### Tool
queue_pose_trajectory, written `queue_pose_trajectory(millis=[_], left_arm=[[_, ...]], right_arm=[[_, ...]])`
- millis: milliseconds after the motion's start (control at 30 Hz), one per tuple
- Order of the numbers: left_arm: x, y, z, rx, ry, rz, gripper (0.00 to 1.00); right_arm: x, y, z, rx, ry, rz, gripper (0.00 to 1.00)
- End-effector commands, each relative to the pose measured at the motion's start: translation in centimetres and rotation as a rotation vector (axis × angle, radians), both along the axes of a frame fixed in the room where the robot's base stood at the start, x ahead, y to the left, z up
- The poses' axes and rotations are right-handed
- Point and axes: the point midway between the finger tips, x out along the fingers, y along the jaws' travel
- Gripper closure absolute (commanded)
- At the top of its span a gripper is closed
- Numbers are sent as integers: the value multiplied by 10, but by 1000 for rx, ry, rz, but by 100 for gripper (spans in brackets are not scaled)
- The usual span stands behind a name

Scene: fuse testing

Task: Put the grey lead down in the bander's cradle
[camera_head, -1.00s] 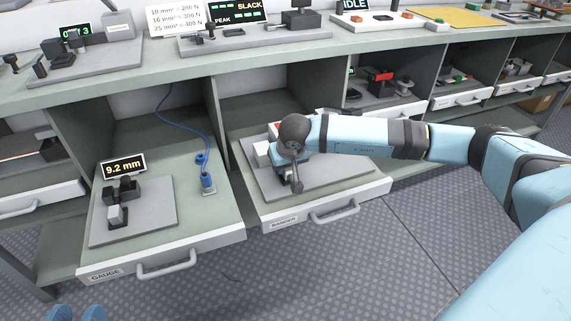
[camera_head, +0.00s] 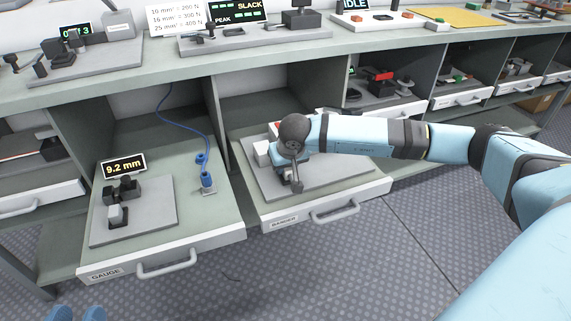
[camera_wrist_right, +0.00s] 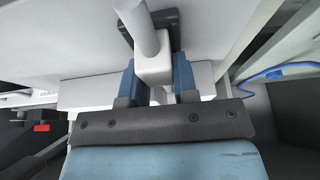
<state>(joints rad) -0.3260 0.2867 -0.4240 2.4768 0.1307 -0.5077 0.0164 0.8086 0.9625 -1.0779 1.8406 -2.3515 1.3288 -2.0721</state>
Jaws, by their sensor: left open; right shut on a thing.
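My right arm reaches in from the right over the open bander drawer (camera_head: 280,224). My right gripper (camera_wrist_right: 155,82) shows in the right wrist view, its blue fingers closed on the pale grey block (camera_wrist_right: 153,70) of the grey lead. A thick grey rod runs from that block, with a dark piece behind it. The bander's grey base plate (camera_head: 345,177) and a white block (camera_head: 262,153) show around the wrist. I cannot tell whether the lead touches the cradle. My left gripper (camera_head: 77,314) is open and empty at the bottom left.
The gauge drawer (camera_head: 210,236) stands open to the left, with a gauge reading 9.2 mm (camera_head: 124,166) and a blue lead (camera_head: 207,180) upright on it. The workbench (camera_head: 160,58) above carries several devices. The floor in front is clear.

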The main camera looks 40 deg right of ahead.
Motion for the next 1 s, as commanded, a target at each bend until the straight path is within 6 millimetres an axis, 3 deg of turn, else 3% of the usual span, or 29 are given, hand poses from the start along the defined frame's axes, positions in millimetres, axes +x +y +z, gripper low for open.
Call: queue_pose_trajectory(millis=[433, 467, 567, 1000], left_arm=[[1, -2, 3, -16, 0, 5, 57], [1, -2, 3, -17, 0, 5, 57], [1, -2, 3, -16, 0, 5, 57], [0, 0, 1, -1, 1, 0, 57]], right_arm=[[0, 0, -5, 0, 2, 1, 98], [0, 0, -5, 0, 2, 1, 66], [0, 0, -6, 0, 3, 1, 43], [-1, 0, -2, 1, 0, 1, 43]])
